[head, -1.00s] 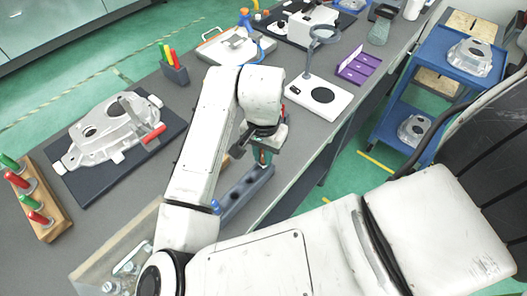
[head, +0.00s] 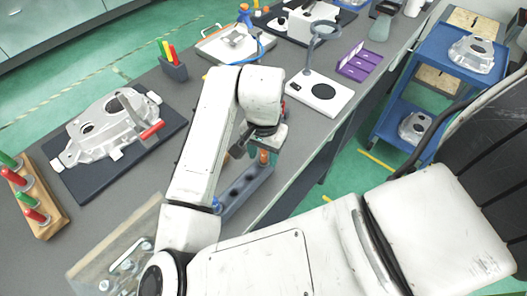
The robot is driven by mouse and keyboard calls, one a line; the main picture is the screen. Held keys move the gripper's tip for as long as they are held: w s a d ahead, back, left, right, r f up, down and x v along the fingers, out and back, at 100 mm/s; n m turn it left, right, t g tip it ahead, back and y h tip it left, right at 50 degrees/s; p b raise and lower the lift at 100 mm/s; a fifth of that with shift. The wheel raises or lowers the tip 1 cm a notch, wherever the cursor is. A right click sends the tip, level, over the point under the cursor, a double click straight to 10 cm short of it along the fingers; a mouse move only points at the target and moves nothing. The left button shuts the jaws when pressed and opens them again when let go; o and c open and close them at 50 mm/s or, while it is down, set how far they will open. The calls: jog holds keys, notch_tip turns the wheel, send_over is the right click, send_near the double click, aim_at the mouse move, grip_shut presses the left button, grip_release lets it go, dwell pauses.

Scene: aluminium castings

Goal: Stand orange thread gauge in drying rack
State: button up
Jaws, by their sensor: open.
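The drying rack (head: 236,196) is a long blue-grey block with a row of round holes, lying near the table's front edge. An orange-brown piece (head: 263,157), seemingly the orange thread gauge, stands upright at the rack's far end. My gripper (head: 254,148) is open, right at that upper end of the rack and close around or beside the orange piece. I cannot tell whether the fingers touch it. My arm hides part of the rack's left side, and the foot of the piece is hard to make out.
A wooden block with red and green handled gauges (head: 47,217) stands far left. A casting on a dark mat (head: 75,180) lies left of my arm. A white plate with a ring stand (head: 335,103) and a purple tray (head: 359,64) are to the right.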

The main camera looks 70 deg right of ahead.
jog(key=shift+r, duration=0.1)
notch_tip(320, 180, up, 11)
jog(key=shift+f, duration=0.2)
dwell(0.4)
dwell(0.6)
